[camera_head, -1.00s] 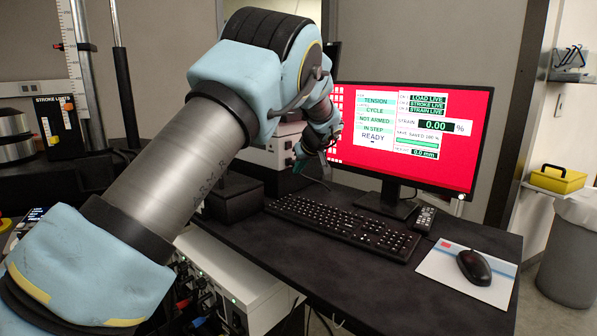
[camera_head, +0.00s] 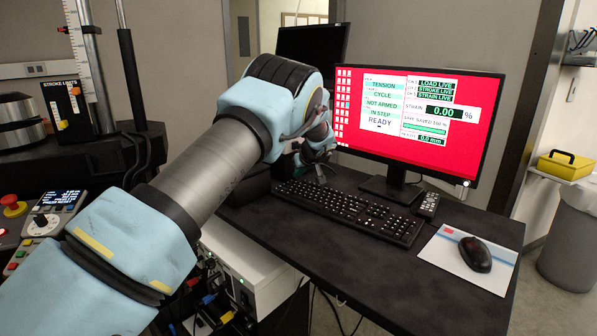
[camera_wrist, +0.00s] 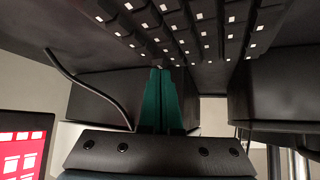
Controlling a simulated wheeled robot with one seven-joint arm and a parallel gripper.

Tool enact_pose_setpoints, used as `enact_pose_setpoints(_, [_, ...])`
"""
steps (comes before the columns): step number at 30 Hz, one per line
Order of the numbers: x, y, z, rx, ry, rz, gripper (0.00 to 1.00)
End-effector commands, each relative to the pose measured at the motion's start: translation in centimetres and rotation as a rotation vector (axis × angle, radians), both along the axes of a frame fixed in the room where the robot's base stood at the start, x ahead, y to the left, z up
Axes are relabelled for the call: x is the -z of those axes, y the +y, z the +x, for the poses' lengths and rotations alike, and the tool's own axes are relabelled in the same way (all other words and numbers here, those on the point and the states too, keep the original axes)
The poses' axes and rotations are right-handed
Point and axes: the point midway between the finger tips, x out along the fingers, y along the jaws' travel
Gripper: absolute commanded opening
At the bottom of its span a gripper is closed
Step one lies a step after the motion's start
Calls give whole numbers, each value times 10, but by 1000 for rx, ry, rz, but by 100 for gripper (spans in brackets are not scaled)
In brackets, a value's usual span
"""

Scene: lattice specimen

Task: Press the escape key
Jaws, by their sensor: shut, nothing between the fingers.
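The black keyboard (camera_head: 350,208) lies on the dark desk in front of the monitor. I cannot single out the escape key by its label in either view. My gripper (camera_head: 319,172) is over the far side of the keyboard toward its left end, partly hidden behind my arm. In the wrist view, the two teal fingers of my gripper (camera_wrist: 160,72) are together, with nothing between them. Their tips are close to the edge of the keyboard (camera_wrist: 205,30), near a corner key. I cannot tell whether they touch it.
The monitor (camera_head: 425,120) stands behind the keyboard with a red screen. A mouse (camera_head: 475,254) sits on a pad (camera_head: 440,250) farther right. The desk (camera_head: 340,262) is clear in front of the keyboard.

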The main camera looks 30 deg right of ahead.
Motion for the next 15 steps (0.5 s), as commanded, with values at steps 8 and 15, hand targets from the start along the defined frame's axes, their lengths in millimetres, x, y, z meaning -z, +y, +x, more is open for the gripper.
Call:
enact_pose_setpoints(8, [9,0,0,1,0,1,0])
enact_pose_setpoints(15, [21,0,-1,1,1,0,0])
